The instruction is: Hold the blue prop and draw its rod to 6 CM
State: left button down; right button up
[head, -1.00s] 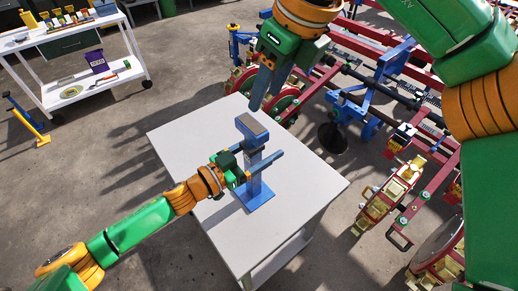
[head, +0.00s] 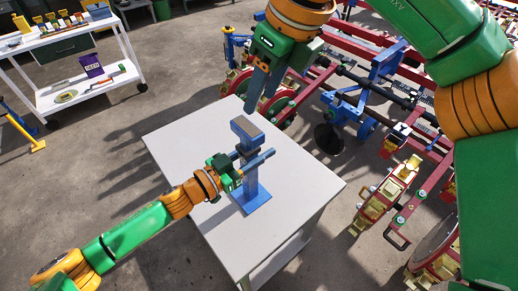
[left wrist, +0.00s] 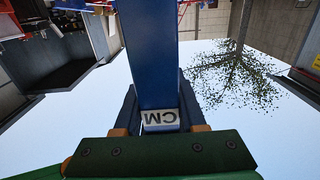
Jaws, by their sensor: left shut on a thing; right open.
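The blue prop stands upright on the white table (head: 190,150), with a flat blue base plate (head: 252,199), a post (head: 251,184) and a dark-topped head (head: 246,127). My left gripper (head: 253,160) is shut around the post below the head. In the left wrist view the blue post (left wrist: 148,50) runs between the fingers, with a white label reading CM (left wrist: 160,118) upside down on it. No scale numbers are visible. My right gripper (head: 259,104) is open and empty, above and behind the prop's head, fingers pointing down.
A red and blue farm machine (head: 390,90) stands close behind and right of the table. A white shelf cart (head: 80,60) with small items is at the upper left. The tabletop around the prop is bare.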

dwell(0.6)
pick_arm(q)
jog(key=c, duration=1.3)
grip_release()
grip_shut()
